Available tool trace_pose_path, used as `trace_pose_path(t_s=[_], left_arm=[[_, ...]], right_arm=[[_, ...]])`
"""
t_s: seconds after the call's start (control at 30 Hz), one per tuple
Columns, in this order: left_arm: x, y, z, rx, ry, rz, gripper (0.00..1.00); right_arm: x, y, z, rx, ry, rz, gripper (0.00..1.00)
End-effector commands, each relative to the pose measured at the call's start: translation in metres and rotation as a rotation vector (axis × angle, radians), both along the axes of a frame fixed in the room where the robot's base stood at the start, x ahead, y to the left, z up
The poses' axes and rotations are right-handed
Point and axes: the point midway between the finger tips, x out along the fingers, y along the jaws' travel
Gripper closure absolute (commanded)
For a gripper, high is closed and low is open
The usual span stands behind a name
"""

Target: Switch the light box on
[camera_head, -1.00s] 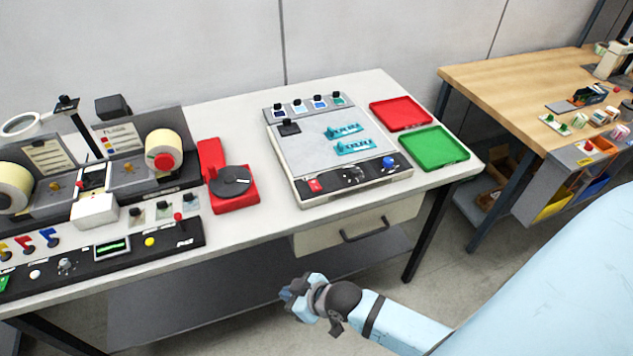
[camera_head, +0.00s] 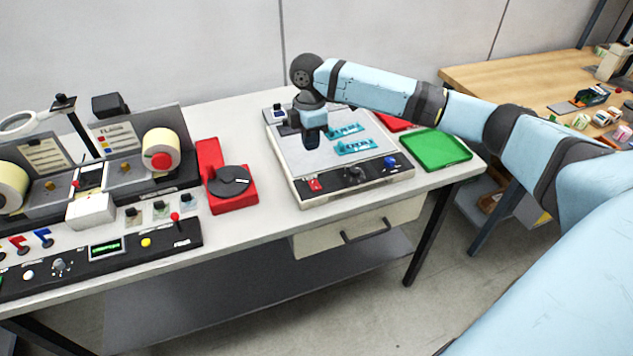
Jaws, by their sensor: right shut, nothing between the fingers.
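The light box (camera_head: 305,166) is a flat pale panel on the white table, with a dark control strip along its front edge. The strip carries a red rocker switch (camera_head: 315,185) at the left, a dark knob (camera_head: 355,174) in the middle and a blue button (camera_head: 390,162) at the right. Two teal pieces (camera_head: 354,147) lie on the panel. My right gripper (camera_head: 311,140) points down above the panel's left part, behind the red switch and apart from it. It is shut and empty. My arm hides most of the small switches along the back edge. My left gripper is out of view.
A green tray (camera_head: 436,150) and a partly hidden red tray (camera_head: 391,121) lie right of the light box. A red device with a black disc (camera_head: 230,182) stands to its left, beside the label rewinder (camera_head: 110,160). A drawer (camera_head: 360,225) hangs below.

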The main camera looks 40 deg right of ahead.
Motion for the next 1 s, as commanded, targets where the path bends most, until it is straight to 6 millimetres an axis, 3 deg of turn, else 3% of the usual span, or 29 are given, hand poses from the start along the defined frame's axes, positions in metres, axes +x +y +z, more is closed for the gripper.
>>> trace_pose_path(t_s=[0.17, 0.57, 0.67, 1.0], left_arm=[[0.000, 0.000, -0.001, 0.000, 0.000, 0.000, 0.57], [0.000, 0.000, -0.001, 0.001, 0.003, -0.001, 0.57], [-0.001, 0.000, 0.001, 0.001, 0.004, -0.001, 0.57], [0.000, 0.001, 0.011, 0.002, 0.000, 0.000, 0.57]], right_arm=[[0.001, -0.011, 0.012, -0.013, 0.022, 0.006, 1.00], [0.000, -0.010, 0.005, -0.013, 0.023, 0.005, 1.00], [-0.002, -0.009, -0.008, -0.013, 0.023, 0.005, 1.00], [-0.010, -0.007, -0.079, -0.012, 0.023, 0.006, 1.00]])
